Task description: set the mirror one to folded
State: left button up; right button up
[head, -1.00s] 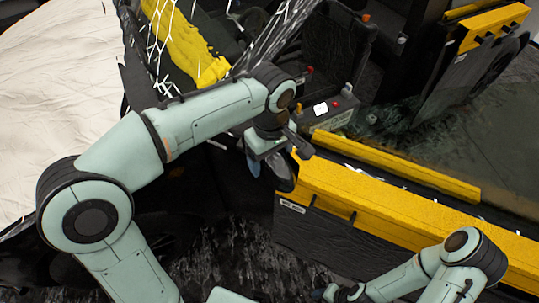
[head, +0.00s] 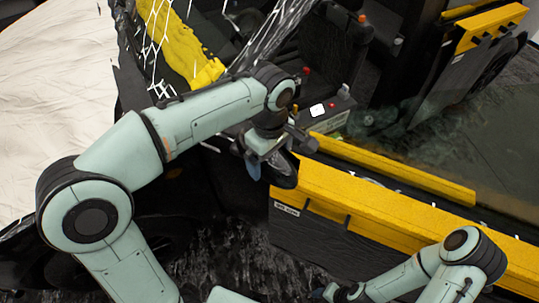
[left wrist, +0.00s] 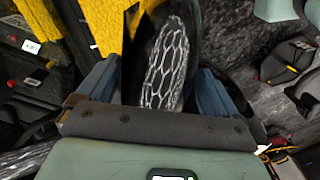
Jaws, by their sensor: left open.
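The mirror (head: 284,172) is a dark rounded side mirror beside the front end of the yellow door. Its angle is hard to judge in the head view. In the left wrist view its glass (left wrist: 168,62) reflects a white mesh pattern, inside a black housing. My left gripper (head: 264,160) is at the mirror, jaws apart. In the left wrist view the blue fingers of the left gripper (left wrist: 155,88) stand on either side of the mirror. Contact cannot be told. My right gripper (head: 330,292) is low in the head view, small and partly cut off.
The yellow door (head: 390,210) runs right from the mirror. A cabin interior with a seat (head: 330,50) lies behind it. A yellow strip and torn white mesh (head: 165,40) are at the upper left. A pale cloth-like surface (head: 50,80) fills the far left.

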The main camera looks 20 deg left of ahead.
pick_arm(q)
notch_tip(320, 180, up, 13)
jog(key=p, duration=0.3)
jog(key=shift+r, duration=0.2)
pick_arm(e)
jog(key=w+r, duration=0.3)
jog(key=w, duration=0.1)
jog(key=shift+r, duration=0.35)
jog(key=shift+s, duration=0.15)
